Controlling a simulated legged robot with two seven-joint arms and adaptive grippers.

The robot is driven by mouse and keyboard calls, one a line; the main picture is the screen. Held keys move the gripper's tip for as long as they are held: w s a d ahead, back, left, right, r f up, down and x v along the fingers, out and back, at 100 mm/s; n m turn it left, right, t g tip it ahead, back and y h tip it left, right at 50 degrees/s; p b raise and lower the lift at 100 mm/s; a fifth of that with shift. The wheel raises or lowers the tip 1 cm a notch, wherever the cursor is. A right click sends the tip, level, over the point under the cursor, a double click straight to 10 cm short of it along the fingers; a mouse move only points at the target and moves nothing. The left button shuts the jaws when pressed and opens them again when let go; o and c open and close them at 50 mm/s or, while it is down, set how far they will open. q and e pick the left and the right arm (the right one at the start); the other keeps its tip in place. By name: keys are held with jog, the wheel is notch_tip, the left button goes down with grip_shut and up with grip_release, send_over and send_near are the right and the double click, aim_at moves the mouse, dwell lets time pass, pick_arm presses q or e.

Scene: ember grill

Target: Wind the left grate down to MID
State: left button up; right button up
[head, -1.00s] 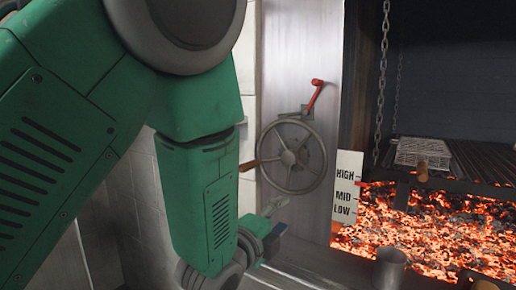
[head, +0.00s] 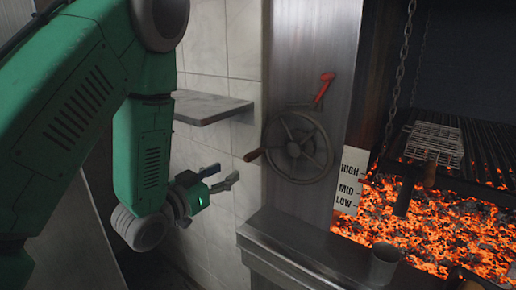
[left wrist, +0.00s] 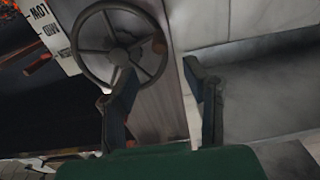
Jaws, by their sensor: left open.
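The grey spoked hand wheel (head: 319,145) is mounted on the steel post, with a wooden handle (head: 254,155) at its left side. A red lever (head: 324,86) sits above it. The white scale (head: 350,179) reads HIGH, MID, LOW; a small red pointer appears between HIGH and MID. The grate (head: 480,145) is above the coals. My left gripper (head: 222,177) is open and empty, left of and slightly below the wooden handle, apart from it. In the left wrist view, the wheel (left wrist: 84,40) and its handle (left wrist: 159,45) show beyond the open fingers (left wrist: 160,80).
A steel ledge (head: 290,255) with a metal cup (head: 385,262) lies below the wheel. A wall shelf (head: 205,107) is above my left gripper. A wire basket (head: 434,143) rests on the grate. Glowing coals (head: 400,220) lie at right.

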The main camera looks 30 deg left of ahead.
aim_at(256, 154)
pick_arm(q)
jog(key=w, duration=0.8)
jog(key=w+p, duration=0.1)
jog(key=w, duration=0.3)
jog(key=shift+w+d, duration=0.4)
jog(key=shift+c, duration=0.3)
grip_shut()
